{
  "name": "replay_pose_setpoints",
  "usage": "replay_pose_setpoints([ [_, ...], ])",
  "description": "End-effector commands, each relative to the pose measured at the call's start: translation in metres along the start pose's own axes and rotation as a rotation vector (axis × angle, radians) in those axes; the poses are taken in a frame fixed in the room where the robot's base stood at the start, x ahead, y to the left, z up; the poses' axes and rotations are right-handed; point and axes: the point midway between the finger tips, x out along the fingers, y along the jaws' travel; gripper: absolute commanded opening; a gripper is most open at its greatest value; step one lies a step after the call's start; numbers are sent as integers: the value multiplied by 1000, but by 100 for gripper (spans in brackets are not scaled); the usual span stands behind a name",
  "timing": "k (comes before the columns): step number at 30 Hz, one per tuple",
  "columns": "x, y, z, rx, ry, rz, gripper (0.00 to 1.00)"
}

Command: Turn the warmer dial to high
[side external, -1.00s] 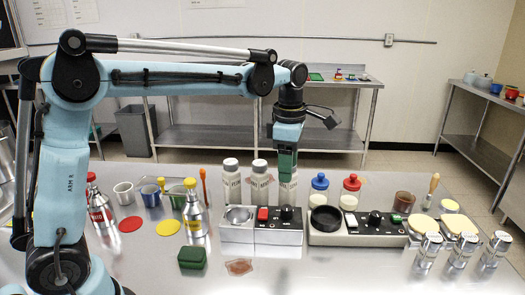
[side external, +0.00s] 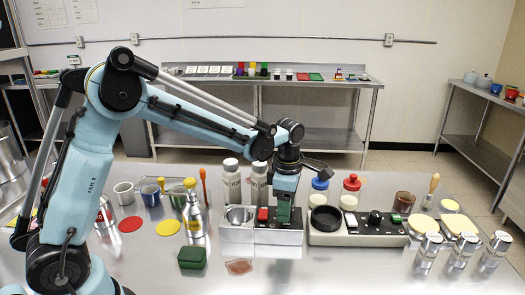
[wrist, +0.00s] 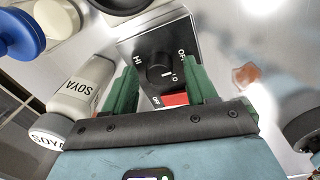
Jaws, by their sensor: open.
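The warmer dial (wrist: 158,70) is a black round knob on a dark panel in the wrist view, with HI at its left and OFF and LO at its right. A short white mark shows on the knob's right part; its exact setting is hard to tell. My gripper (wrist: 161,78) is open, its green fingers on either side of the dial; contact cannot be told. In the side view my gripper (side external: 283,218) points down over the warmer unit (side external: 278,238) and hides the dial. A red switch (side external: 263,214) sits left of the gripper.
Shakers (side external: 232,180), including a SOYA one (wrist: 82,85) in the wrist view, stand close behind.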

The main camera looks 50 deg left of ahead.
Motion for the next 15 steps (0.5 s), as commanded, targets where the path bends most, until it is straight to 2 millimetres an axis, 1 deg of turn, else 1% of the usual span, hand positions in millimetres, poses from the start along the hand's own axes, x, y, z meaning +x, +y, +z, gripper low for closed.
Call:
replay_pose_setpoints([
  [8, 1, 0, 0, 0, 0, 0, 57],
  [11, 1, 0, 0, 0, 0, 0, 43],
  [15, 1, 0, 0, 0, 0, 0, 22],
])
